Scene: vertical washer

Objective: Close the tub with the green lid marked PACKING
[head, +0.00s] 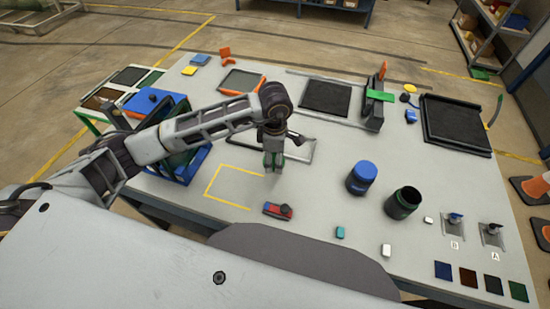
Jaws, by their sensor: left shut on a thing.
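An open, dark green tub (403,202) stands upright on the right half of the table, its dark inside showing. My left gripper (273,168) points down over the middle of the table, left of the tub and well apart from it. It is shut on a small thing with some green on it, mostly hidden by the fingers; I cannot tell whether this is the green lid. No PACKING marking is readable. My right gripper is not in view.
A blue tub (361,178) with its top covered stands left of the open tub. A red and dark device (278,211) lies near the front. A blue crate (186,163) is at the left, behind my arm. A black tray (455,124) lies at the back right.

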